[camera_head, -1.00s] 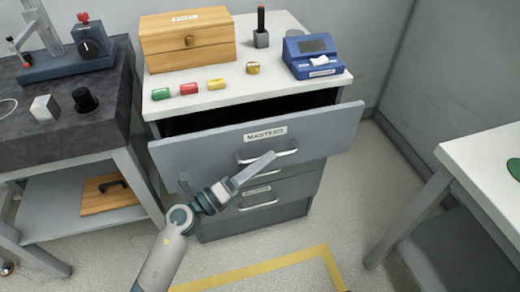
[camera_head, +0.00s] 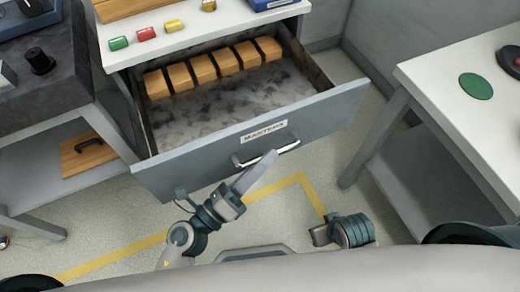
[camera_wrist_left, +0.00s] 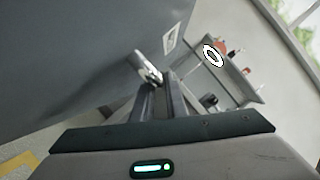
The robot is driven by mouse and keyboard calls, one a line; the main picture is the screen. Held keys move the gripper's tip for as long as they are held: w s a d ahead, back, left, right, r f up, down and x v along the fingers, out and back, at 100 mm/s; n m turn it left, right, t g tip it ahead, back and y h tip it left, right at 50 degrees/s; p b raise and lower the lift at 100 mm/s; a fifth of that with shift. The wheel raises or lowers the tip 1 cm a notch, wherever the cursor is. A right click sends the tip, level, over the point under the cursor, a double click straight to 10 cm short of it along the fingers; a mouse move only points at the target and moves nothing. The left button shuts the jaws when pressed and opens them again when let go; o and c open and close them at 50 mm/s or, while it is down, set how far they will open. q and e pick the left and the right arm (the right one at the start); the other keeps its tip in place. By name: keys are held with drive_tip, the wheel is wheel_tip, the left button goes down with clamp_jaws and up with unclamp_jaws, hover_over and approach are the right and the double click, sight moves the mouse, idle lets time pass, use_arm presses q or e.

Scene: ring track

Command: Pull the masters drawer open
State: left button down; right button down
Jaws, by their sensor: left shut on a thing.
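The masters drawer (camera_head: 180,177) is pulled well out of the white-topped cabinet. Its grey front carries a label and a metal bar handle (camera_head: 288,146). Inside, a row of several tan blocks (camera_head: 202,68) stands at the back, and the mottled grey floor in front of them is bare. My left gripper (camera_head: 268,160) is shut on the handle, reaching it from below in the picture. In the left wrist view the handle (camera_wrist_left: 147,68) lies at the fingertips, beside the grey drawer front (camera_wrist_left: 80,60).
On the cabinet top are green (camera_head: 119,43), red (camera_head: 146,33) and yellow (camera_head: 174,25) pieces. A white table (camera_head: 440,75) with a green disc (camera_head: 476,86) stands at right. A dark bench (camera_head: 50,85) stands at left. Floor with yellow tape (camera_head: 262,191) lies in front.

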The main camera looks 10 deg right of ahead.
use_arm(q)
drive_tip(key=c, duration=1.8)
unclamp_jaws()
drive_tip(key=shift+o, duration=0.2)
drive_tip(key=shift+a, duration=0.1)
